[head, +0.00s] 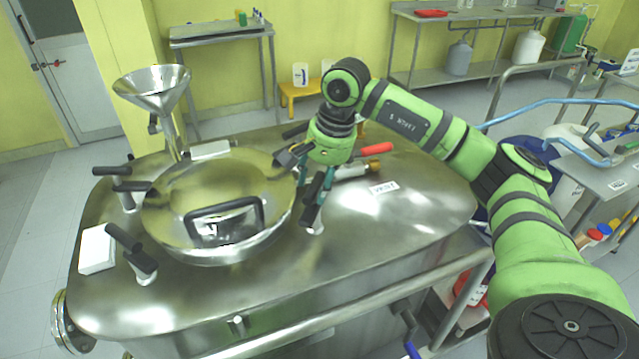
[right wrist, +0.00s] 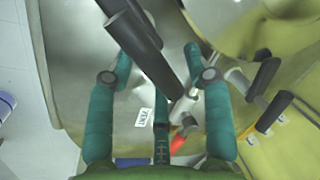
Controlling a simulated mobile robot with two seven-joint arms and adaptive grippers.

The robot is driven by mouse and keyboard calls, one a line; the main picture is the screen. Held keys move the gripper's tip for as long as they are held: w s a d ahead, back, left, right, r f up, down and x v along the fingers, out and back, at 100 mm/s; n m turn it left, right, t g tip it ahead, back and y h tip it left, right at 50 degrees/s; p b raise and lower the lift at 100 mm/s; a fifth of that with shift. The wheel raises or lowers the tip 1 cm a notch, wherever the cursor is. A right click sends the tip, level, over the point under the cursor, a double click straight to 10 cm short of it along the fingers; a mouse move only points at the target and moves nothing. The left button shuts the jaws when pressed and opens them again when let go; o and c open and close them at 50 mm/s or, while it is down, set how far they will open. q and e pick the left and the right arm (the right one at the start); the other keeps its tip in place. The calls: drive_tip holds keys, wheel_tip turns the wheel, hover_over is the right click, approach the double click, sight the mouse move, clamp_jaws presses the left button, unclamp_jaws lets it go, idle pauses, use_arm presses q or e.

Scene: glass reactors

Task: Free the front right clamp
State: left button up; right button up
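The front right clamp (head: 312,212), with black handles on a metal base, stands at the right edge of the round metal lid (head: 172,200). My right gripper (head: 314,190) reaches down over this clamp from behind. In the right wrist view my right gripper (right wrist: 158,58) has its teal fingers spread wide. The clamp's thick black handle (right wrist: 150,55) runs between them, with visible gaps on both sides. The clamp's metal base is mostly hidden in that view. My left gripper is not in view.
A red-handled valve (head: 374,150) sits just right of the gripper; it also shows in the wrist view (right wrist: 180,142). Other black-handled clamps stand at the front left (head: 136,255) and back left (head: 128,192). A steel funnel (head: 155,90) rises behind the lid. The vessel top's right side is fairly clear.

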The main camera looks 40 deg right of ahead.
drive_tip(key=shift+f, duration=0.2)
drive_tip(key=v, duration=1.2)
idle(0.4)
